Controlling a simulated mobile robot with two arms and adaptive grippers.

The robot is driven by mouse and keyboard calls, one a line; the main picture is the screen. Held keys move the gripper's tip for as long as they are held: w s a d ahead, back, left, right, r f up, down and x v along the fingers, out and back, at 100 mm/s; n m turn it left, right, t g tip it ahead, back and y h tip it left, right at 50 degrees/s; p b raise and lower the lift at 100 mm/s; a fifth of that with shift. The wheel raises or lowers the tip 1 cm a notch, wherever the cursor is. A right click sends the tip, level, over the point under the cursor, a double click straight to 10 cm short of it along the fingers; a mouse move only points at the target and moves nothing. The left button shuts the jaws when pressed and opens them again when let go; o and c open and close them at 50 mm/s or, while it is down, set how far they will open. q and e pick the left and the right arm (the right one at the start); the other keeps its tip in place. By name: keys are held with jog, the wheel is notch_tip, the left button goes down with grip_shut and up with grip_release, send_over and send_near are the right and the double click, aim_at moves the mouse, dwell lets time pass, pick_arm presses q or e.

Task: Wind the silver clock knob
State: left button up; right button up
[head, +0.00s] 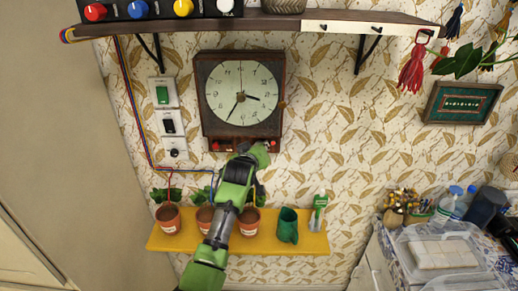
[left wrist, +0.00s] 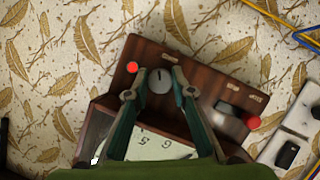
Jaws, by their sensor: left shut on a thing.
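The wall clock (head: 241,94) has a dark wooden case and a pale dial with dark hands. A wooden strip with controls runs along its lower edge. The silver knob (left wrist: 159,82) is round with a dark pointer line. In the left wrist view it sits between the fingertips of my left gripper (left wrist: 160,77), which is shut on it. In the head view my left gripper (head: 253,156) reaches up to the clock's lower edge and hides the knob. A red button (left wrist: 133,67) is close beside one fingertip. My right gripper is not in view.
Another red button (left wrist: 253,122) is at the strip's other end. Wall switches (head: 168,121) are left of the clock. A yellow shelf (head: 272,244) with potted plants (head: 168,217) lies below, behind my arm. A dark shelf (head: 270,22) is above.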

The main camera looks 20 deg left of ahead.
pick_arm(q)
jog(key=shift+d+f+n+t+y+b, duration=0.1)
jog(key=shift+n+t+y+b, duration=1.65)
jog(key=shift+n, duration=3.9)
jog(key=shift+a+f+n+t+y+b, duration=0.15)
jog(key=shift+n+t+b, duration=0.55)
jog(key=shift+n+b, duration=3.6)
jog(key=shift+d+f+n+t+y+b, duration=0.15)
jog(key=shift+n+t+y+b, duration=1)
jog(key=shift+n, duration=5.9)
jog(key=shift+r+m+h, duration=0.1)
jog(key=shift+m+h, duration=0.2)
jog(key=shift+h, duration=0.05)
